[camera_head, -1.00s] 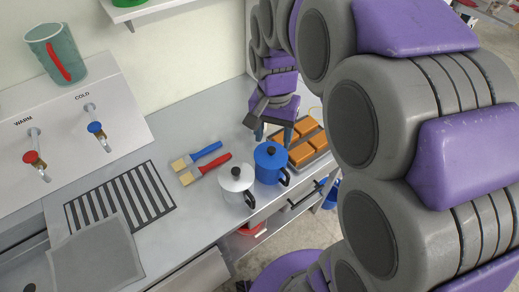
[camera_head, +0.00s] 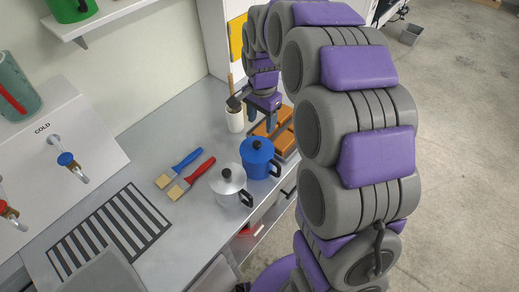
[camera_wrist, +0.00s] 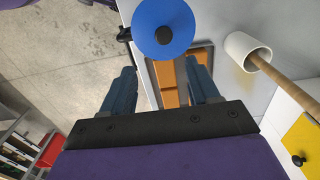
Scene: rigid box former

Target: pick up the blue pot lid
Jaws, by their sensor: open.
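The blue pot lid (camera_head: 257,151) has a black knob and sits on the blue pot (camera_head: 256,169) on the grey counter. In the wrist view the round blue lid (camera_wrist: 177,22) shows at the top centre, beyond the fingertips. My gripper (camera_head: 262,119) is behind the blue pot in the head view, over the orange blocks. In the wrist view my gripper (camera_wrist: 160,80) is open with two blue-grey fingers wide apart and nothing between them. The lid is apart from the fingers.
A white pot (camera_head: 229,183) stands just left of the blue pot. Blue and red brushes (camera_head: 188,160) lie further left. A tray of orange blocks (camera_head: 284,140) and a white holder with a wooden handle (camera_head: 235,119) are close to my gripper. The counter's front edge is near the pots.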

